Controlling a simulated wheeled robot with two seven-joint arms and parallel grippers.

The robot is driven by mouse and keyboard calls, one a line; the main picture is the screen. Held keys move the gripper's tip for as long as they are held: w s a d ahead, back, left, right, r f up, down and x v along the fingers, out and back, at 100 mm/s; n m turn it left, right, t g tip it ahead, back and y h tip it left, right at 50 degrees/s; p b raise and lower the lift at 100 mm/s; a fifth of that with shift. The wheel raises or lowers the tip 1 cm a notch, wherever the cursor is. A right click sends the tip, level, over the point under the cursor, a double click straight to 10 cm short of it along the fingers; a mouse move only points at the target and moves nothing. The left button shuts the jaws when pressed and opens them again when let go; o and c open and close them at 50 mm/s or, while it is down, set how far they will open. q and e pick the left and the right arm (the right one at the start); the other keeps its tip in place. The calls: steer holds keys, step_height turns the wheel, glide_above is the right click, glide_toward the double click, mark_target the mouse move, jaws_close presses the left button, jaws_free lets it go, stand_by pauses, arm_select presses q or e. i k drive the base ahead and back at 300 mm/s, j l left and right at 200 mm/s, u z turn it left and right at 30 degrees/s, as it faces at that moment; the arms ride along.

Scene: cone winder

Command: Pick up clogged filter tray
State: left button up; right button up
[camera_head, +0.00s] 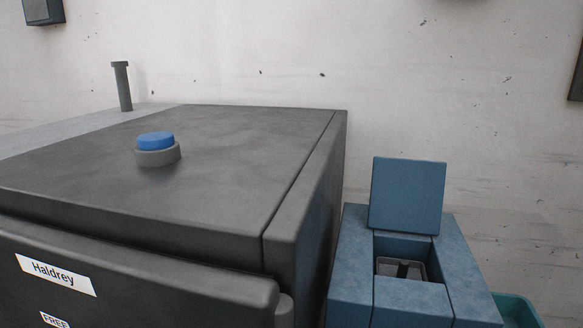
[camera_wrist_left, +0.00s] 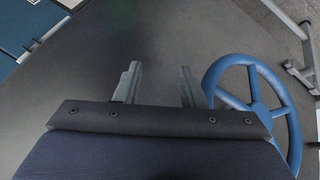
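The filter tray (camera_head: 386,266) is a small grey tray inside the open blue housing (camera_head: 458,262) at the right of the head view. A dark upright piece, perhaps its handle, stands in its middle. The housing's square blue lid (camera_head: 408,194) stands raised behind the opening. The tray's lower part is hidden by the housing's front wall. In the left wrist view my left gripper (camera_wrist_left: 158,84) has its two fingers apart with nothing between them. It is over a plain grey surface, with no tray in that view. My right gripper is in neither view.
A large dark machine (camera_head: 215,190) with a blue button (camera_head: 156,140) on top fills the left of the head view, close beside the housing. A teal bin (camera_head: 515,308) sits at lower right. A blue handwheel (camera_wrist_left: 255,108) is right of my left gripper.

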mark_target(403, 268)
steer(key=k+l+u, duration=0.85)
steer(key=k, duration=0.25)
steer(key=j, duration=0.1)
